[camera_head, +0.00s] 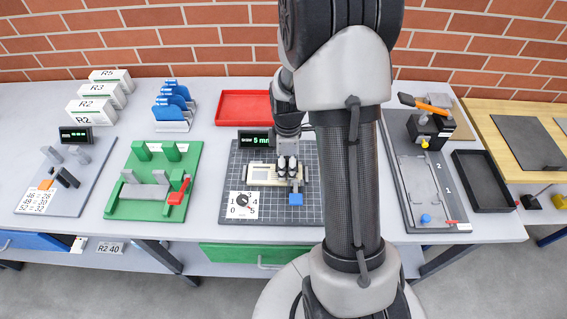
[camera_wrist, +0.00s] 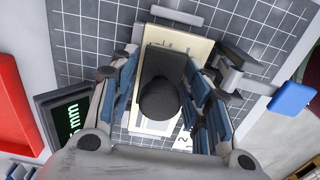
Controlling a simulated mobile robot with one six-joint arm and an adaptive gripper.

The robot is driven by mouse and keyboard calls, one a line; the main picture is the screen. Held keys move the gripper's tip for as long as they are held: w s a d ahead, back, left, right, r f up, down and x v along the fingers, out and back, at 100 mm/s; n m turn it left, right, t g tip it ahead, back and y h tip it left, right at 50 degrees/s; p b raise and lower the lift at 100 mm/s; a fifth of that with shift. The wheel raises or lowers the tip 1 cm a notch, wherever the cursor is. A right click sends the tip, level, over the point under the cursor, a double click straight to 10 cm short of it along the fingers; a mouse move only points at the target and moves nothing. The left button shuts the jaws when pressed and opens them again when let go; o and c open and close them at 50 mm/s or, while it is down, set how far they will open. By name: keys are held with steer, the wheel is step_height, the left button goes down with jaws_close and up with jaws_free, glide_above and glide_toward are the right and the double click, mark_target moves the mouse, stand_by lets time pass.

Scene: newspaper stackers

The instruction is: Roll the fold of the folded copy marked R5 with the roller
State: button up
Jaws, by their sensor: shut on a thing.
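A cream folded copy (camera_head: 261,175) lies on the dark gridded mat (camera_head: 310,205) in the middle of the bench; it also shows in the wrist view (camera_wrist: 145,125). I cannot read a mark R5 on it. My gripper (camera_head: 288,170) is low over the copy's right part. In the wrist view my gripper (camera_wrist: 163,95) is shut on a dark, round-ended handle (camera_wrist: 158,101), which looks like the roller's. The handle stands over the copy and hides its middle. The roller's working end is hidden, so I cannot tell whether it touches the fold.
A dial card (camera_head: 243,204), a blue block (camera_head: 295,199) and a green display (camera_head: 257,139) sit on or beside the mat. A red tray (camera_head: 243,107) lies behind. A green fixture (camera_head: 153,180) stands left. White blocks marked R5 (camera_head: 110,77), R3 and R2 stand back left.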

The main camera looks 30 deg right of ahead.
mark_target(264, 170)
steer(key=shift+w+a, duration=0.55)
steer(key=shift+a, duration=0.25)
steer(key=shift+a, duration=0.1)
steer(key=shift+w+a, duration=0.5)
steer(key=shift+a, duration=0.1)
steer(key=shift+w+a, duration=0.45)
steer(key=shift+a, duration=0.25)
steer(key=shift+w+a, duration=0.5)
steer(key=shift+a, duration=0.15)
